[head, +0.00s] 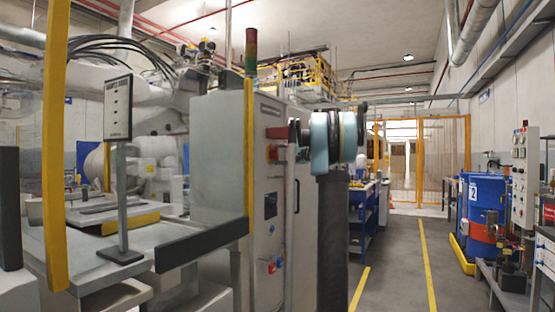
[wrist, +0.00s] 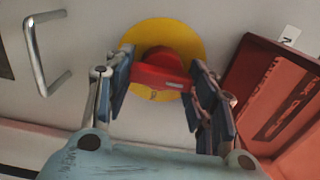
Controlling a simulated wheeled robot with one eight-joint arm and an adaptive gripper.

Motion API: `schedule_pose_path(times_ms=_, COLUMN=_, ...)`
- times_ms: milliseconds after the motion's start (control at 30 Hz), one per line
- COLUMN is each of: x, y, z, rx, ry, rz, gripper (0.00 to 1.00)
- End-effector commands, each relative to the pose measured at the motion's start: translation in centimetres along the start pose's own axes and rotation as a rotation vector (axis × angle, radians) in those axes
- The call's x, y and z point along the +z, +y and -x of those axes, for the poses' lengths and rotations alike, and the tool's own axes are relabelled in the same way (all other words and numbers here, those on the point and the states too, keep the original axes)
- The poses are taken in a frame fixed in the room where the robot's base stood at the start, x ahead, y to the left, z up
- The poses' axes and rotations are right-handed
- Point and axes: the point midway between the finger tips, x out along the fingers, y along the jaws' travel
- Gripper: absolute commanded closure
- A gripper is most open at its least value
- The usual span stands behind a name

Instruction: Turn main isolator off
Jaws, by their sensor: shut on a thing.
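The main isolator is a red rotary knob (wrist: 158,70) on a round yellow plate (wrist: 190,40), fixed to a pale panel. Its grip lies across the wrist view, slightly tilted, with a white mark toward its right end. My gripper (wrist: 163,77) is around the knob, one finger on each side, shut on it.
A red box (wrist: 275,105) sits close to the right of the isolator in the wrist view, and a metal handle (wrist: 42,55) to the left. A sign on a post (head: 118,107) and a yellow post (head: 56,150) stand left. The aisle (head: 400,260) at right is clear.

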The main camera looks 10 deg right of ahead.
Motion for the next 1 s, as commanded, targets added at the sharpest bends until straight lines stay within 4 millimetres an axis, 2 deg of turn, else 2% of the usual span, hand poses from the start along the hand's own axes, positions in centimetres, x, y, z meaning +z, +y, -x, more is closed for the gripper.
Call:
schedule_pose_path(times_ms=367, x=0.2, y=0.4, z=0.0, rx=0.007, ry=-0.004, rz=0.005, gripper=0.73)
schedule_pose_path(times_ms=400, x=0.2, y=0.4, z=0.0, rx=0.007, ry=-0.004, rz=0.005, gripper=0.42)
schedule_pose_path(times_ms=767, x=0.1, y=0.2, z=0.1, rx=0.003, ry=-0.002, rz=0.003, gripper=0.42)
schedule_pose_path(times_ms=867, x=0.1, y=0.1, z=0.6, rx=0.003, ry=-0.001, rz=0.003, gripper=0.42)
schedule_pose_path(times_ms=1000, x=0.0, y=0.2, z=2.5, rx=0.003, ry=0.001, rz=0.003, gripper=0.42)
